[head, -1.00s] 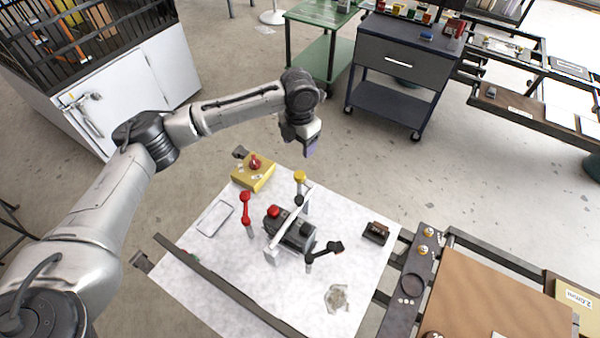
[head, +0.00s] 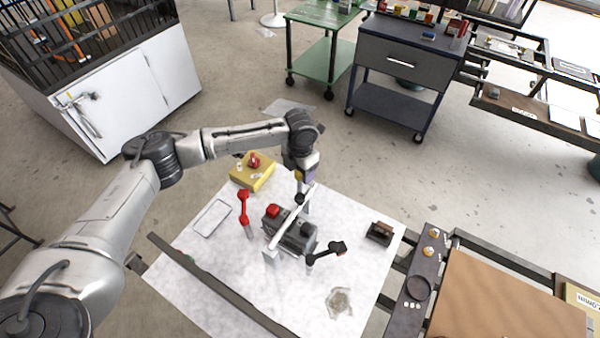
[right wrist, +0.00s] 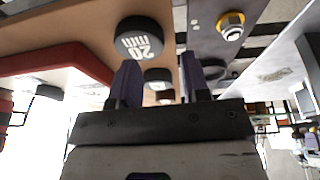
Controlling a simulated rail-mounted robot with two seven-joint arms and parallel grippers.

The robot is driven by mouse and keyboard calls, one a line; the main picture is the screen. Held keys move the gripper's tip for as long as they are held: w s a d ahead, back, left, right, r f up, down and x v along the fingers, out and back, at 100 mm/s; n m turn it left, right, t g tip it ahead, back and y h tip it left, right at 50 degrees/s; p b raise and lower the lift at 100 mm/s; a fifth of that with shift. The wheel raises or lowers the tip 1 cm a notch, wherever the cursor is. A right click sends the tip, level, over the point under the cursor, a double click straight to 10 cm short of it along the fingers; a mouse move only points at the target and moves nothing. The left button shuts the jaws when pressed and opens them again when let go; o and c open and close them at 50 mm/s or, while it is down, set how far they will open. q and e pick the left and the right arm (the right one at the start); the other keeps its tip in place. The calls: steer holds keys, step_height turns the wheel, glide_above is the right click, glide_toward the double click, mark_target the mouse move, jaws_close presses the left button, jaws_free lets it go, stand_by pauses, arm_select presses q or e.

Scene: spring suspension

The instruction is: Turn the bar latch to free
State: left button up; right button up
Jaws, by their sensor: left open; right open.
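The bar latch (head: 288,224) is a pale bar lying across the top of a dark grey block (head: 298,236) with a red cap (head: 273,211), on the white table.
A red lever (head: 244,208) and a black-handled lever (head: 325,253) stand either side of the block. A yellow box (head: 252,171) is at the back left, a brown block (head: 380,233) at the right. A dark rail (head: 220,285) crosses the table's near side.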

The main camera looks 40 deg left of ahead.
arm_select(q)
steer(key=shift+f, duration=0.4)
arm_select(e)
steer(key=shift+f, duration=0.1)
arm_select(q)
steer(key=shift+c, duration=0.4)
steer(key=c, duration=0.9)
steer(key=shift+o, duration=0.2)
steer(key=shift+r, duration=0.15)
arm_select(e)
steer(key=shift+r, duration=0.3)
arm_select(q)
steer(key=n+p, duration=0.8)
steer(key=p, duration=0.5)
steer(key=shift+d+r+n+p, duration=0.1)
steer(key=shift+r+n+p, duration=0.05)
steer(key=shift+n+p, duration=0.25)
steer(key=n+p, duration=0.3)
steer(key=n, duration=0.1)
steer(key=shift+n+p, duration=0.3)
steer(key=shift+w+f+n+p, duration=0.15)
steer(key=shift+n+p, duration=0.5)
steer(key=shift+n, duration=0.45)
steer(key=shift+s+f+n+p, duration=0.1)
steer(key=shift+n+p, duration=0.5)
steer(key=shift+n, duration=0.5)
arm_select(e)
step_height(320, 180, up, 19)
steer(key=shift+r, duration=0.2)
